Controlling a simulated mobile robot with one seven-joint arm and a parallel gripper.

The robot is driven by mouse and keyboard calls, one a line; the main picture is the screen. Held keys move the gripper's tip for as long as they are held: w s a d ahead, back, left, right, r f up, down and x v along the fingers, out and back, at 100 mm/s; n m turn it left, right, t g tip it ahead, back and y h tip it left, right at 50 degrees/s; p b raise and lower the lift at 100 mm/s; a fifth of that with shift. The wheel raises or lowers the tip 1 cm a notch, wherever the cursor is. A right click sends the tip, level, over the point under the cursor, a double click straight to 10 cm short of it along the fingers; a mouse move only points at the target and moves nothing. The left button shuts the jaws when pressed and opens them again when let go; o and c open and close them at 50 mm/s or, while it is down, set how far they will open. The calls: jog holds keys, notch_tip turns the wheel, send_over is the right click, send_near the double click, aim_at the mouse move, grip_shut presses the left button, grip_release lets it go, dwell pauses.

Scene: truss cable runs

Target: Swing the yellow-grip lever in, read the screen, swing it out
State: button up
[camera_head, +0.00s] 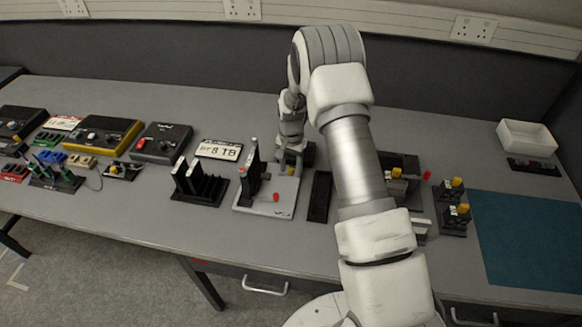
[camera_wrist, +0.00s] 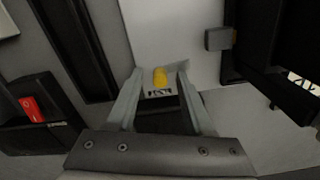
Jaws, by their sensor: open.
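A small yellow grip (camera_head: 291,171) stands at the back right of a light grey base plate (camera_head: 262,208). My gripper (camera_head: 287,163) is low over that part of the plate. The lever's arm is mostly hidden. A tall black upright (camera_head: 251,174) stands on the plate. No lit screen can be made out; a white panel with black characters (camera_head: 219,150) lies behind, at left.
A slotted black rack (camera_head: 199,183) stands left of the plate, and a dark flat strip (camera_head: 319,196) lies to its right. A black box with a red switch (camera_wrist: 31,107) is at left in the wrist view. Black blocks with yellow tops (camera_head: 453,202) stand farther right, before a teal mat (camera_head: 530,240).

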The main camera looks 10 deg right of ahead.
grip_shut()
jog(key=shift+w+f+n+b, duration=0.1)
jog(key=shift+w+n+b, duration=0.05)
jog(key=shift+n+b, duration=0.25)
jog(key=shift+w+n+b, duration=0.25)
jog(key=shift+n+b, duration=0.55)
jog(key=shift+n, duration=0.1)
jog(key=shift+w+n+b, duration=0.3)
jog(key=shift+n+b, duration=0.25)
jog(key=shift+n, duration=0.45)
jog(key=shift+w+n+b, duration=0.3)
jog(key=shift+n+b, duration=0.2)
jog(key=shift+n, duration=0.5)
grip_release()
